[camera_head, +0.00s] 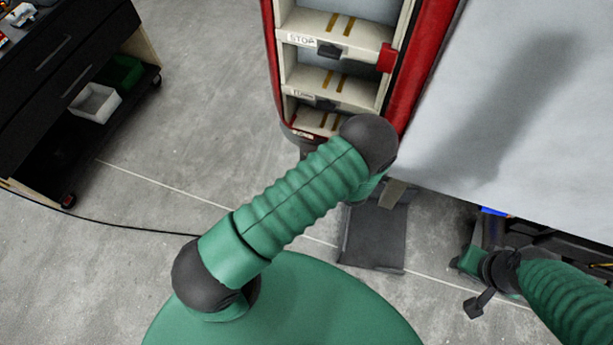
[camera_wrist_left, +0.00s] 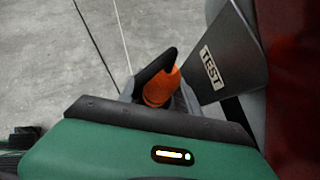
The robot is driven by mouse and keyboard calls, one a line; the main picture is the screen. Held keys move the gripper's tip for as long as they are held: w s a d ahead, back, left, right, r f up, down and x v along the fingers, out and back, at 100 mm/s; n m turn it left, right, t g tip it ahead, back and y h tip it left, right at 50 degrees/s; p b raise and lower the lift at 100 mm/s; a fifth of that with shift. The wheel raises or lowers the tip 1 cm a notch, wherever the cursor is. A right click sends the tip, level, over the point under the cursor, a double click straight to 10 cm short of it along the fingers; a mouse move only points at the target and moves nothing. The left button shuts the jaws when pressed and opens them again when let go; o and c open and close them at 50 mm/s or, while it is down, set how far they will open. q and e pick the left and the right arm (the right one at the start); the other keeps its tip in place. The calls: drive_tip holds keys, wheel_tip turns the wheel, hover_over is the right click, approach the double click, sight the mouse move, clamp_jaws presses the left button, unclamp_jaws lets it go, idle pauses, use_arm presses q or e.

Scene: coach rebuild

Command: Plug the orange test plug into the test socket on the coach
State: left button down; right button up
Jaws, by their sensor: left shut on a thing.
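The orange test plug (camera_wrist_left: 161,88) shows in the left wrist view, held in my left gripper (camera_wrist_left: 165,74), whose dark fingers are shut on it. A dark grey panel with a TEST label (camera_wrist_left: 211,68) stands just right of the plug. The socket opening is not visible, so I cannot tell whether the plug touches it. The red-framed coach (camera_head: 398,105) shows in the head view. There my left arm hides the plug and most of the left gripper. My right gripper (camera_head: 484,285) is low at the right, apart from the coach front; its jaw opening is unclear.
A dark flat plate (camera_head: 375,238) lies low beneath the coach end. The coach's large pale side (camera_head: 520,90) fills the right. A black wheeled cabinet (camera_head: 60,80) with a white bin (camera_head: 95,104) stands at left. A cable (camera_head: 120,226) crosses the open floor.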

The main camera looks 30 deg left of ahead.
use_arm(q)
drive_tip(key=shift+f+b, duration=1.45)
drive_tip(key=shift+f, duration=0.3)
idle(1.7)
drive_tip(key=c, duration=1.1)
unclamp_jaws()
drive_tip(key=shift+r, duration=0.1)
